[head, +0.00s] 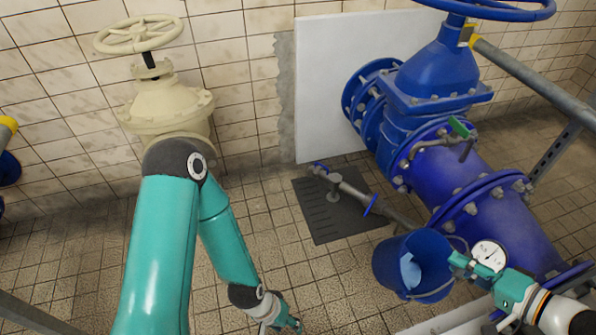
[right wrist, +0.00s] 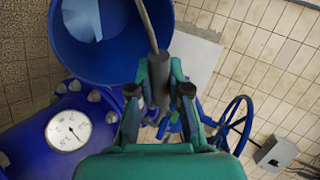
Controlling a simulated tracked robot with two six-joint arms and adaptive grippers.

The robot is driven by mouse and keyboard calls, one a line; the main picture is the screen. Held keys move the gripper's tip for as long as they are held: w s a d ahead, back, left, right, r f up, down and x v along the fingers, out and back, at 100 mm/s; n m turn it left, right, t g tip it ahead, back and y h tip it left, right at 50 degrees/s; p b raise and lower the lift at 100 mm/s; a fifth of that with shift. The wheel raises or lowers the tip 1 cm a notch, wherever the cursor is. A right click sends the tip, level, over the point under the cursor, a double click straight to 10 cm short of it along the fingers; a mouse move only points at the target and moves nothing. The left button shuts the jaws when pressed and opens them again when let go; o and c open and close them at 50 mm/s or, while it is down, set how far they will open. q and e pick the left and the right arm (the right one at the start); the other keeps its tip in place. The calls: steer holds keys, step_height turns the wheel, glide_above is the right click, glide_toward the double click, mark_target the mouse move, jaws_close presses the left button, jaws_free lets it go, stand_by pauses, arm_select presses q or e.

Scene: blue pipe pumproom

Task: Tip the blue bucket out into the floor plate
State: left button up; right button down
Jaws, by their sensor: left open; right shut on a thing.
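The blue bucket (head: 398,267) is held up at the lower right in the head view, slightly tilted, with a pale thing (head: 410,270) inside it. My right gripper (head: 456,262) is shut on the bucket's handle at its right side. In the right wrist view the gripper (right wrist: 160,95) closes on the dark grip of the handle (right wrist: 160,80), and the bucket (right wrist: 118,60) hangs at the upper left. The dark floor plate (head: 325,222) lies on the tiles up and left of the bucket. My left gripper (head: 290,326) is open and empty at the bottom edge.
A small pipe with a blue flange (head: 350,190) crosses over the floor plate. The large blue pipe and valve (head: 460,180) stand to the right, with a gauge (head: 490,255) close to my right gripper. A cream valve (head: 165,105) stands at the left wall. Tiled floor left of the plate is clear.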

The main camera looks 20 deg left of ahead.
steer(key=shift+d, duration=0.1)
steer(key=shift+w+d+m+y+b, duration=0.15)
steer(key=shift+d+m+y+b, duration=0.25)
steer(key=shift+d+y+b, duration=0.4)
steer(key=shift+d, duration=0.1)
stand_by(0.9)
steer(key=shift+w+d+f+m+t+y+b, duration=0.15)
steer(key=shift+d+m+t+y+b, duration=0.35)
steer(key=shift+d+b, duration=0.4)
steer(key=shift+y, duration=0.3)
steer(key=shift+d, duration=0.1)
stand_by(0.4)
